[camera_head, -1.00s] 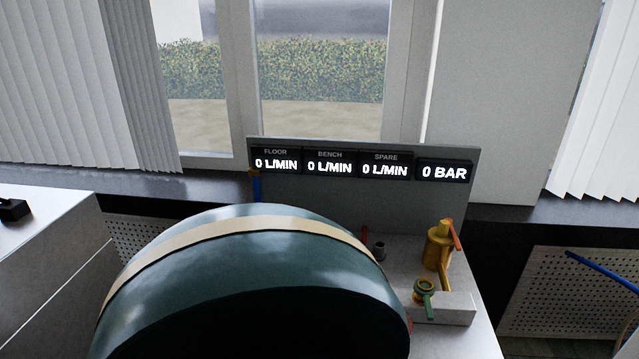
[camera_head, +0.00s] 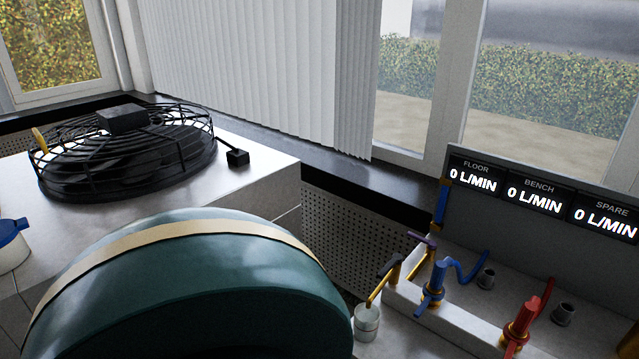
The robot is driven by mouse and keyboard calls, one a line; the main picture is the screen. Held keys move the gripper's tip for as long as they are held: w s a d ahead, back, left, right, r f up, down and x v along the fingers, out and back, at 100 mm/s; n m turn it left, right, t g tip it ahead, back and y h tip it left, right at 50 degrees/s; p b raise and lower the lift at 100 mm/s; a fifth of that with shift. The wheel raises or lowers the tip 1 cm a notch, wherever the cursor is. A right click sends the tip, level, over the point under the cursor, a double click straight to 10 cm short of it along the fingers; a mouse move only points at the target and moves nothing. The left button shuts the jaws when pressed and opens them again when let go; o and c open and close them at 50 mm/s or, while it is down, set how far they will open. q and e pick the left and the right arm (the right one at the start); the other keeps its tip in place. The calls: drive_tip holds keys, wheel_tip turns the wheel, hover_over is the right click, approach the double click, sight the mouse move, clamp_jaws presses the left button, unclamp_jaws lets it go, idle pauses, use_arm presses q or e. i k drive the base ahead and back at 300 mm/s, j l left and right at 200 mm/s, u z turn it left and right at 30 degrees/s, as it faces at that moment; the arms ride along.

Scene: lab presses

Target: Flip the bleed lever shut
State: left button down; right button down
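A manifold block (camera_head: 400,297) stands at the lower right. At its left end a brass spout (camera_head: 381,290) with a dark handle (camera_head: 390,266) slants down to a small pale cup (camera_head: 367,322). A purple lever (camera_head: 421,240) sits just behind it. No label shows which of these is the bleed lever, and I cannot tell whether either is open or shut. A blue valve (camera_head: 434,282) and a red valve (camera_head: 521,323) stand further right on the block. Neither of my grippers is in view.
The display panel (camera_head: 540,235) behind the block reads 0 L/MIN for floor, bench and spare. A black caged fan (camera_head: 125,150) lies on the white cabinet (camera_head: 262,165) at left. A blue-topped container (camera_head: 12,245) is at the left edge. A perforated panel (camera_head: 340,235) is between.

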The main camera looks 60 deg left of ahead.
sight(397, 258)
drive_tip(key=u, duration=1.55)
